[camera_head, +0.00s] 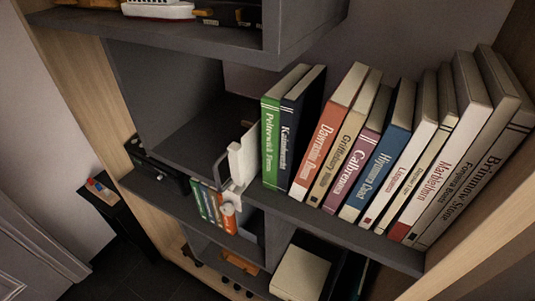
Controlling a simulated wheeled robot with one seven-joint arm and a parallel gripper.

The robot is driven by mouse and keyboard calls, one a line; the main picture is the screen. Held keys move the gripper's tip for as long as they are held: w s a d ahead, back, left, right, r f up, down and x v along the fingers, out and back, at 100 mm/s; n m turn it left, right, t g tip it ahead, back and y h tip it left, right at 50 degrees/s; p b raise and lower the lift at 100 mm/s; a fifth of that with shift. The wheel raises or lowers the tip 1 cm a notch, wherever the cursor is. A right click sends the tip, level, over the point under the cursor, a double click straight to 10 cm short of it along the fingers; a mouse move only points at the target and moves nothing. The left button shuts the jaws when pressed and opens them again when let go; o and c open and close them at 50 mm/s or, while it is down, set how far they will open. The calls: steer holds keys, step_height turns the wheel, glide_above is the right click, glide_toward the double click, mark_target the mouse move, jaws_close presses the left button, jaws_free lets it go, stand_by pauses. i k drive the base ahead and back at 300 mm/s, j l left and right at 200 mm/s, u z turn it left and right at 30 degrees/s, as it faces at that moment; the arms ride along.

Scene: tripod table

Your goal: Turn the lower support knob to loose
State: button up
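I cannot make out a support knob for certain. A small white piece (242,160) with a thin grey hooked bar (220,170) stands at the front edge of the middle shelf, left of the green book. Below it is a small orange rounded part (228,215), beside a few small coloured book spines (208,205). I cannot tell whether these parts are one device or whether the orange part is a knob. No tripod table is recognisable. My gripper is not recognisable in this view.
Several books (345,150) lean in a row on the grey middle shelf (385,250). An upper shelf (200,38) overhangs the left part. A pale book (300,272) lies lower down. A small black stand (105,200) is at lower left, near dark floor (125,265).

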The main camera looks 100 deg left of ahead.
mark_target(227, 208)
steer(key=u, duration=2.1)
